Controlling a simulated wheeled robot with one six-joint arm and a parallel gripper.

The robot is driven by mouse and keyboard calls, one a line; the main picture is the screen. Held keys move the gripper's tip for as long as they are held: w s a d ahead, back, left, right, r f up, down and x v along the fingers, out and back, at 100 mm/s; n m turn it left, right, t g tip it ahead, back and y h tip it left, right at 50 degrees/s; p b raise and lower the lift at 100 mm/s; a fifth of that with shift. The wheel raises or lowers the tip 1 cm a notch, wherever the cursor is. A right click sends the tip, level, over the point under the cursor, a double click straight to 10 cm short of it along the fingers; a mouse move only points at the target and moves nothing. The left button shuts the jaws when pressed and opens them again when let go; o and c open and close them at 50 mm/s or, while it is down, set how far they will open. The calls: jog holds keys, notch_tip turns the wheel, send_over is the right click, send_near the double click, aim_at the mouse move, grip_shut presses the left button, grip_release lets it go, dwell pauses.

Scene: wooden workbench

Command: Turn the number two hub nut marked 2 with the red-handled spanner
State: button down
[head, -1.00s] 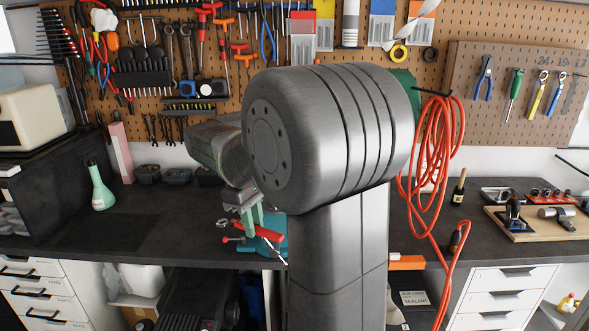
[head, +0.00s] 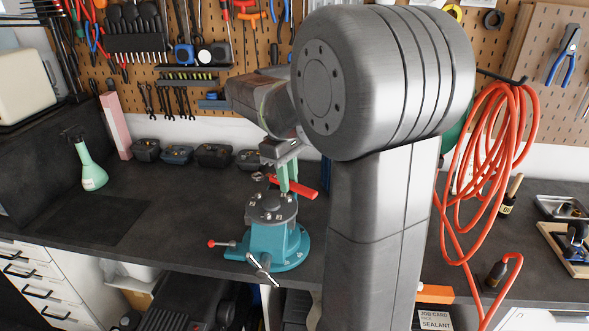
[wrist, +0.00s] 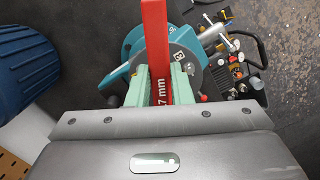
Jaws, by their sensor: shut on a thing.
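My gripper (head: 286,180) has pale green fingers and is shut on the red-handled spanner (head: 301,190). In the wrist view the red handle (wrist: 155,35) runs between the fingers (wrist: 159,88), with "7 mm" lettering showing. The spanner's metal head points left, above the far side of the hub (head: 270,207). The hub is a dark round plate with several nuts on a teal stand (head: 272,245). It shows partly behind the handle in the wrist view (wrist: 182,58). The number 2 nut cannot be singled out, and whether the spanner's head touches a nut cannot be told.
A red-knobbed lever (head: 222,244) sticks out left of the stand, and a metal bar (head: 262,268) in front. A green bottle (head: 92,170) stands at the left of the bench. An orange hose (head: 490,150) hangs at right.

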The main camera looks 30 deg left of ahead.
jog(key=shift+s+f, duration=0.25)
jog(key=shift+f, duration=0.2)
jog(key=shift+f+b, duration=1.1)
jog(key=shift+f, duration=0.65)
jog(key=shift+f+b, duration=0.3)
jog(key=shift+f, duration=0.4)
jog(key=shift+w, duration=0.2)
jog(key=shift+w+d+n+p, duration=0.1)
jog(key=shift+w+n+p, duration=0.35)
jog(key=shift+n, duration=0.35)
jog(key=shift+w+f+n, duration=0.1)
jog(key=shift+w+n, duration=0.25)
jog(key=shift+n, duration=0.05)
